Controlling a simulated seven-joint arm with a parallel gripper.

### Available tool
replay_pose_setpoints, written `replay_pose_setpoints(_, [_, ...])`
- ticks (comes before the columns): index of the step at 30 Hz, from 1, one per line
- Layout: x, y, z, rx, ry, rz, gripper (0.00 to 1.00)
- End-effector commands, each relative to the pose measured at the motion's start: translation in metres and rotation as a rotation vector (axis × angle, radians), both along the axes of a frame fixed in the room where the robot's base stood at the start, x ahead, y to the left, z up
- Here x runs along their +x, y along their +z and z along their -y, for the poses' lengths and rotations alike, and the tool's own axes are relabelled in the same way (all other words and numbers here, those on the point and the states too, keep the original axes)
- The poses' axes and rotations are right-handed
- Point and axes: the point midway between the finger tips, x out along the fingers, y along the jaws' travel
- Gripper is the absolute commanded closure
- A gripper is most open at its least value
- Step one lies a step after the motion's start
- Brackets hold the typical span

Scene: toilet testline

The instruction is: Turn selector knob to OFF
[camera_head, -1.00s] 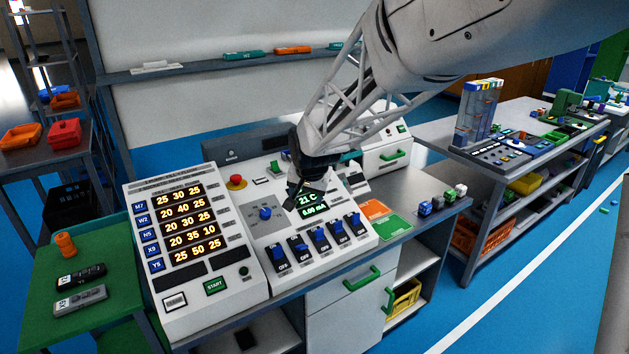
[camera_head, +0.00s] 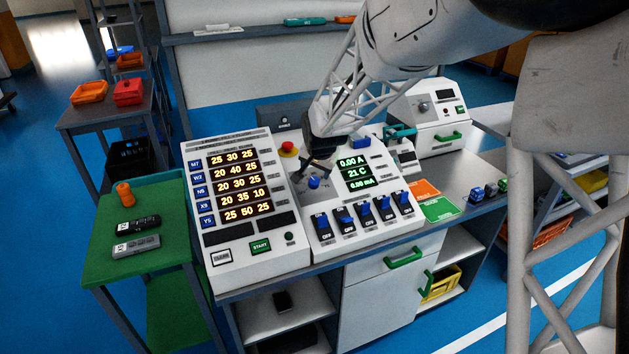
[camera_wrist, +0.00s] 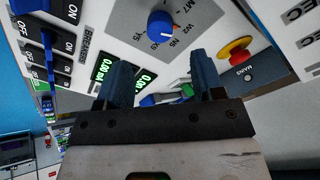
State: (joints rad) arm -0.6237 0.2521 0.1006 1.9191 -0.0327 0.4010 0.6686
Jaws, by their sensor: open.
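The selector knob (camera_head: 313,182) is a small blue dial on the white sloped panel, left of the green displays. In the wrist view the knob (camera_wrist: 160,24) is at the top centre, with printed labels such as W2, N5 and Y5 around it. My gripper (camera_head: 317,164) is just above and behind the knob in the head view, partly over the panel there. In the wrist view my gripper (camera_wrist: 160,72) is open, its two dark fingers apart, with the knob beyond the tips and not between them.
A red emergency button (camera_head: 288,149) with a yellow base sits left of my gripper. Green displays (camera_head: 358,172) are right of the knob. Blue switches (camera_head: 365,209) line the panel's front. A numbered display panel (camera_head: 240,186) stands at left.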

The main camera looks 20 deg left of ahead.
Motion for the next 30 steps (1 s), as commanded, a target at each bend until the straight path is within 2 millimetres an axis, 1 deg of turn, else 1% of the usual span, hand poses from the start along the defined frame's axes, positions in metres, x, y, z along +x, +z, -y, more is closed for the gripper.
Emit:
replay_pose_setpoints(8, [0.004, -0.009, -0.002, -0.001, 0.0, -0.001, 0.38])
replay_pose_setpoints(24, [0.023, -0.055, -0.015, 0.0, 0.0, 0.001, 0.38])
replay_pose_setpoints(30, [0.028, -0.065, -0.018, 0.0, -0.001, 0.002, 0.38])
